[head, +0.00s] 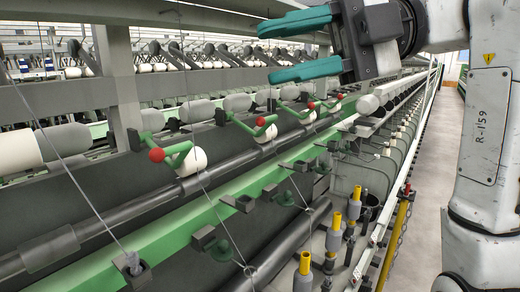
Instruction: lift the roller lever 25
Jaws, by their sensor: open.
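Several green roller levers with red ball knobs sit in a row along the spinning frame. The nearest roller lever (178,150) is left of the middle. Another roller lever (240,122) is farther along, and smaller ones follow toward the back. No number shows on them, so I cannot tell which is 25. My gripper (268,52) has two teal fingers, spread apart and pointing left, with nothing between them. It is at the top of the picture, above the row in the image and apart from the levers.
A long green rail (190,215) with small black brackets runs below the levers. Yellow and grey spindles (334,232) stand at the lower right. Thin yarns cross the front. A grey post (118,85) rises at the left. The aisle floor (425,190) is clear at right.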

